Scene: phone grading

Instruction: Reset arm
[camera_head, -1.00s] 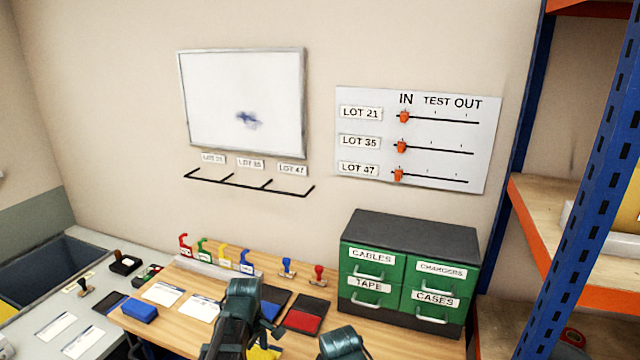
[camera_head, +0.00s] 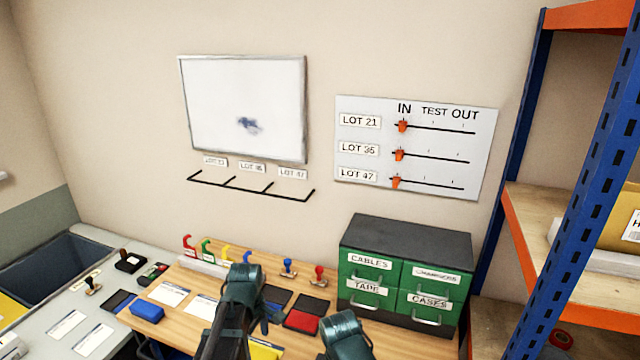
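Both of my arms come up from the bottom edge of the head view, over the front of the wooden table. My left arm reaches a little farther in, and a dark gripper part (camera_head: 268,322) shows beside its wrist. Its fingers are mostly hidden, so I cannot tell whether it is open or shut. My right arm shows only as a teal joint at the bottom, right of centre. The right gripper is out of sight.
The wooden table (camera_head: 186,318) holds red and black pads (camera_head: 303,320), a blue block (camera_head: 147,309), cards, stamps and coloured hooks. A green drawer cabinet (camera_head: 405,272) stands at the right. A blue and orange shelf rack (camera_head: 573,220) borders the right side.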

